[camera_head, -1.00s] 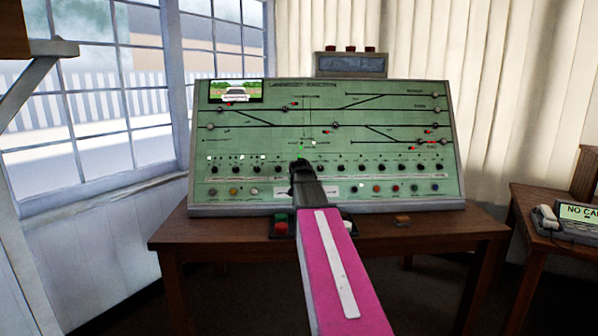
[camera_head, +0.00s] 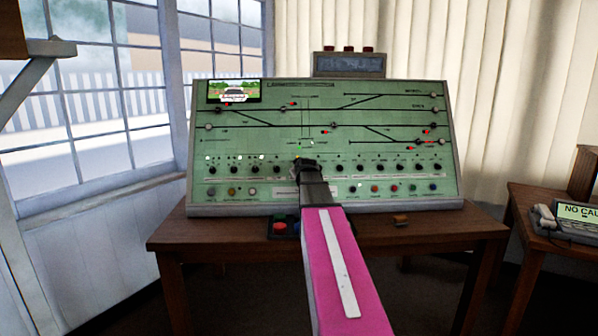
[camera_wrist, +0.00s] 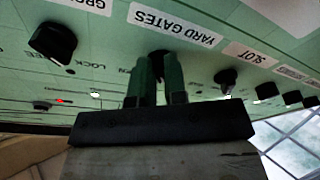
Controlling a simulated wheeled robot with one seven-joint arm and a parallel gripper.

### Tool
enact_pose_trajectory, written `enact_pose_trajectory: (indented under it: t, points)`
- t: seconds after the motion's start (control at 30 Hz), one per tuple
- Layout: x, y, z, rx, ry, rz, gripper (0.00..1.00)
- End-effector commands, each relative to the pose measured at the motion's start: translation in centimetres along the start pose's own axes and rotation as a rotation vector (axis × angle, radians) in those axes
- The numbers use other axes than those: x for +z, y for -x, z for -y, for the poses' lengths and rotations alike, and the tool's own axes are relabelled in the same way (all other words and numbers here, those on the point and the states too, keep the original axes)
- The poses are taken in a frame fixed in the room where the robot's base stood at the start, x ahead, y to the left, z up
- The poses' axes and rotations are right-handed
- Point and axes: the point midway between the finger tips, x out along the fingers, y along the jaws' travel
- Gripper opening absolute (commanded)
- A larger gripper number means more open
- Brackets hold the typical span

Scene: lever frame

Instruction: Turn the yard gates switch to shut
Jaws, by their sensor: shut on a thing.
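The green signal panel (camera_head: 250,130) stands on a wooden desk in the head view, with a row of black rotary switches across its lower half. In the wrist view, the label "YARD GATES" (camera_wrist: 172,24) sits right by a black switch knob (camera_wrist: 158,56). My gripper (camera_wrist: 156,75) is shut on that knob, with one finger on each side. The fingers hide most of the knob, so its exact setting cannot be told. In the head view my gripper (camera_head: 306,167) is against the middle of the switch row, and my pink arm hides the panel below it.
Neighbouring knobs stand close by: one near "LOCK" (camera_wrist: 53,42) and one at "SLOT" (camera_wrist: 231,79). Coloured buttons (camera_head: 395,189) line the panel's lower edge. A red button (camera_head: 279,227) sits on the desk front. A telephone table stands at the right.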

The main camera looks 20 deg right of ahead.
Motion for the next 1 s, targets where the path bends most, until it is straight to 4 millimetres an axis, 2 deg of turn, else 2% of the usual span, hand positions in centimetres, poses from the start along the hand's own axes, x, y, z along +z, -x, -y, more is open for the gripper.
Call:
enact_pose_trajectory:
  t: [0.63,0.7,0.73,1.0]
  points:
    - [-0.07,-0.24,-0.12,-0.009,0.056,0.0,0.0]
    - [-0.07,-0.24,-0.12,-0.009,0.056,0.0,0.29]
    - [-0.07,-0.24,-0.13,-0.009,0.056,0.0,0.38]
    - [-0.04,-0.1,-0.08,-0.009,0.054,0.0,0.38]
